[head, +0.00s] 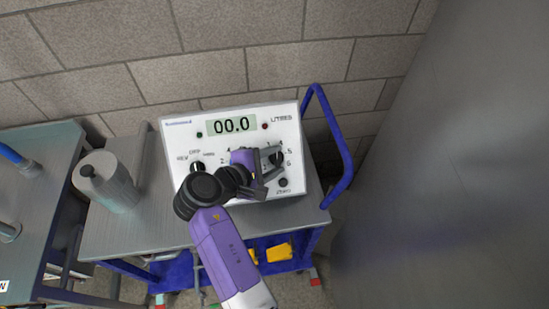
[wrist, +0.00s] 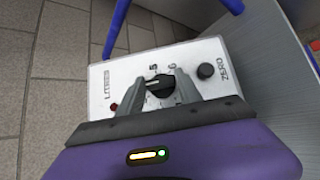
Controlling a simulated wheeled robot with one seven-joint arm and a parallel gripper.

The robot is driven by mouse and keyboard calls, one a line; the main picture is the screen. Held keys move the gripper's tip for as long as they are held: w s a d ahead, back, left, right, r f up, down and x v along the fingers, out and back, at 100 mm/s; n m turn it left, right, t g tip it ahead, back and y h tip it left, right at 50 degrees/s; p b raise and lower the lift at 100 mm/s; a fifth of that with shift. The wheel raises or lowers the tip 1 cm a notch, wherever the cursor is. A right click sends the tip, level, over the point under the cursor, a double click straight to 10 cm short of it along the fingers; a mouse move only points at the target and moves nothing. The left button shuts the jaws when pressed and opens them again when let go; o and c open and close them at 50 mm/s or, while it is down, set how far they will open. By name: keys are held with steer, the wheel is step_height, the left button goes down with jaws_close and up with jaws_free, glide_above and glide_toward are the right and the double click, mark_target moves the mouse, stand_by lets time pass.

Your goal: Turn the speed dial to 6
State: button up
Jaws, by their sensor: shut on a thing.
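The speed dial is a black round knob (wrist: 160,86) on the white control box (head: 181,142). In the wrist view its white mark points left, toward the LITRES side, on the far side of the 5 from the 6. The 5 and 6 labels show just above the knob. My gripper (wrist: 158,92) is shut on the dial, one finger on each side. In the head view my gripper (head: 270,166) is in front of the panel's right half and hides much of the dial and its left labels.
The box's display (head: 232,124) reads 00.0. A black ZERO button (wrist: 206,71) is close to the dial, and a selector knob (head: 198,168) is at the panel's left. A grey canister (head: 107,182) stands left of the box. A blue rail (head: 333,135) and grey wall bound the right.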

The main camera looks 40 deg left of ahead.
steer(key=m+g, duration=0.1)
steer(key=m, duration=0.1)
steer(key=m+g+h+p, duration=0.1)
steer(key=m+g, duration=0.2)
steer(key=shift+w+a+r+m+p, duration=0.1)
steer(key=shift+w+r+m+p, duration=0.15)
steer(key=shift+r+m+p, duration=0.05)
steer(key=m+g, duration=0.2)
steer(key=m+g+p, duration=0.1)
steer(key=m+g, duration=0.1)
steer(key=shift+w+r+m+g, duration=0.1)
steer(key=shift+w+m+g, duration=0.1)
steer(key=shift+m+g, duration=0.15)
steer(key=m+g+y, duration=0.1)
steer(key=m+g+p, duration=0.1)
steer(key=m, duration=0.1)
steer(key=m+g+y, duration=0.1)
steer(key=shift+w+d+m+g+y, duration=0.2)
steer(key=shift+d+m+g+y, duration=0.05)
steer(key=shift+d+m+y, duration=0.1)
steer(key=m+g+y, duration=0.1)
steer(key=m, duration=0.1)
steer(key=m+g+y+p, duration=0.1)
steer(key=m+y, duration=0.1)
steer(key=shift+w+d+f, duration=0.1)
steer(key=shift+f, duration=0.1)
steer(key=o, duration=1.4)
